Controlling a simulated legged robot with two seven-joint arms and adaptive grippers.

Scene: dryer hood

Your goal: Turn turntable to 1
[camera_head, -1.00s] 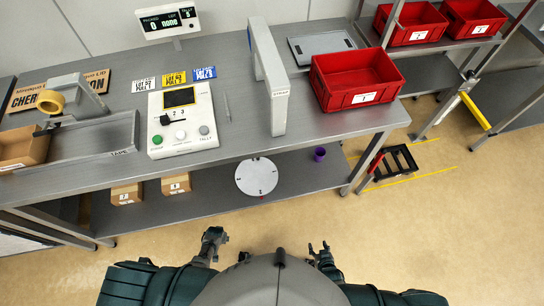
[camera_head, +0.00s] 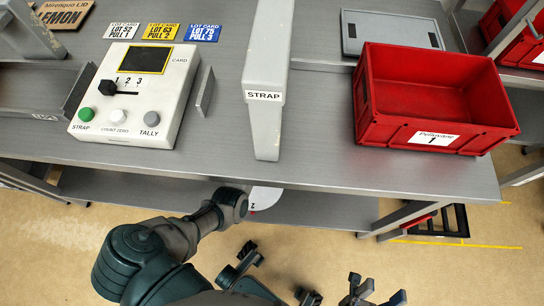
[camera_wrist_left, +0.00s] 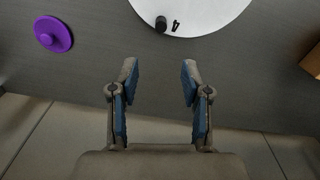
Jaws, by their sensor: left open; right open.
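The turntable is a round white disc (camera_head: 265,197) on the lower shelf. In the head view the table edge and my left arm hide most of it; a small dark mark shows on its rim. In the left wrist view its edge (camera_wrist_left: 215,14) shows at the top, with a black peg (camera_wrist_left: 160,23) and a dark mark beside it. My left gripper (camera_wrist_left: 158,75) is open and empty over the shelf, apart from the disc in the picture. My right gripper (camera_head: 376,290) is open and empty at the bottom of the head view, over the floor.
A purple round item (camera_wrist_left: 53,34) and a cardboard box edge (camera_wrist_left: 312,61) flank the disc on the shelf. The grey tabletop (camera_head: 325,130) overhangs the shelf. On it stand a control panel (camera_head: 148,100), a strap arch (camera_head: 267,75) and a red crate (camera_head: 385,130).

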